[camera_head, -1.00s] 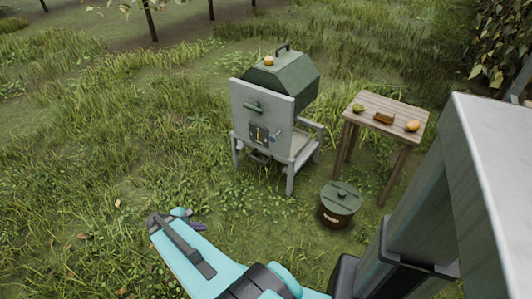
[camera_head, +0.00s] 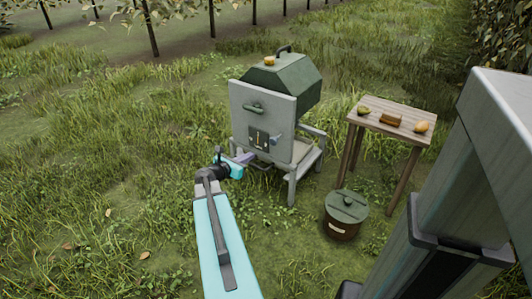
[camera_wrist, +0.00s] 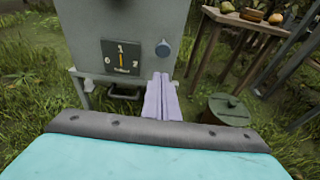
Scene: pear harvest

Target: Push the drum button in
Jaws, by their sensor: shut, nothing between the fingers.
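The grey machine (camera_head: 262,110) with a green hood stands ahead of me. In the wrist view the fingertips appear just below the button, with a gap between. In the head view, my gripper (camera_head: 247,158) is low in front of the machine's front panel.
The dial plate (camera_wrist: 121,58) has numbers and an orange pointer. A dark handle (camera_wrist: 125,92) hangs below it. A lidded bucket (camera_head: 345,212) stands at right, near a wooden table (camera_head: 385,106) with fruit. Grass left of the machine is open.

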